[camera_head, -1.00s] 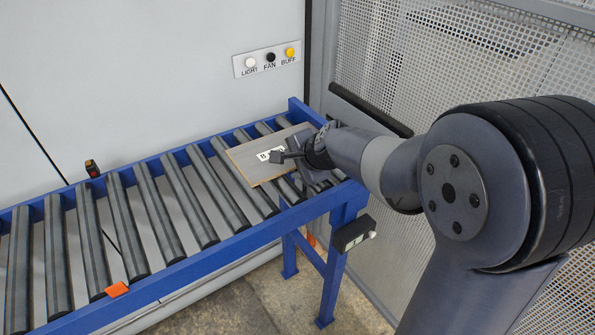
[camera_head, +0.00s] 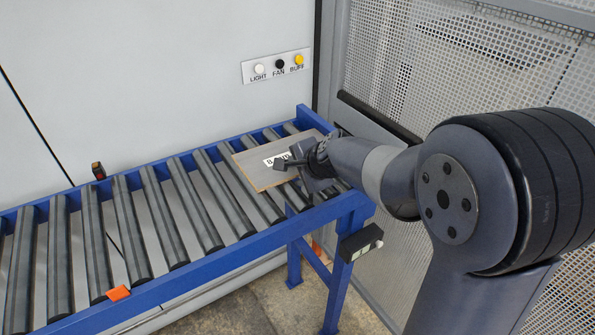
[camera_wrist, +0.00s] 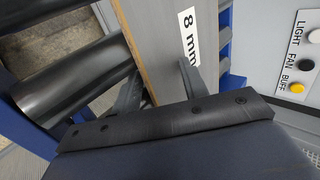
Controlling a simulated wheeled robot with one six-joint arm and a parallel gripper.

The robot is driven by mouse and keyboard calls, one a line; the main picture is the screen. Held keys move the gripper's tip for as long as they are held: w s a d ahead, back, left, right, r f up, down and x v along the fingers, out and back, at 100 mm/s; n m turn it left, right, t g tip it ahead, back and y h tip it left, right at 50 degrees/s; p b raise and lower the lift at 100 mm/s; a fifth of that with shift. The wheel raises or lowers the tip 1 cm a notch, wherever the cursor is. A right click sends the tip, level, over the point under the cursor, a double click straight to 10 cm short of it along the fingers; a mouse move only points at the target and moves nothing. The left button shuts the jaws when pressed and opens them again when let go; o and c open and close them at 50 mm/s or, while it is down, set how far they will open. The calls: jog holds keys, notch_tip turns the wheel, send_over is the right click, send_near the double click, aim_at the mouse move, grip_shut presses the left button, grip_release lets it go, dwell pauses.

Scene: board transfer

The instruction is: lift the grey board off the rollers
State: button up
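The grey board (camera_head: 252,164) has a tan edge and a white "8 mm" label. It lies on the rollers (camera_head: 161,215) near the right end of the blue conveyor. In the wrist view the board (camera_wrist: 160,40) runs up from the finger area, its tan edge on the left. My gripper (camera_wrist: 158,82) is at the board's right end, with its fingers apart. One finger shows beside the tan edge, the other in front of the face near the label. Whether the fingers touch the board cannot be told. In the head view my gripper (camera_head: 296,164) partly covers the label.
The blue conveyor frame (camera_head: 215,258) has an orange tag (camera_head: 118,293) on its near rail and a small black device (camera_head: 98,171) at the back. A button panel (camera_head: 277,66) is on the wall. A mesh fence (camera_head: 410,70) stands close on the right.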

jog(key=shift+w+a+r+t+y+b, duration=0.15)
jog(key=shift+r+t+y+b, duration=0.5)
jog(key=shift+b, duration=2.55)
jog(key=shift+w+a+r+t+y+b, duration=0.25)
jog(key=shift+r+t+b, duration=0.35)
jog(key=shift+b, duration=1.85)
jog(key=shift+d+r+t+y+b, duration=0.1)
jog(key=shift+r+t+y+b, duration=0.4)
jog(key=shift+b, duration=1.95)
jog(key=shift+w+r+t+b, duration=0.1)
jog(key=shift+r+t+b, duration=0.5)
jog(key=shift+b, duration=1.3)
jog(key=shift+f, duration=0.1)
jog(key=c, duration=0.5)
jog(key=shift+w+a, duration=0.15)
jog(key=shift+w, duration=0.05)
jog(key=shift+x, duration=1.1)
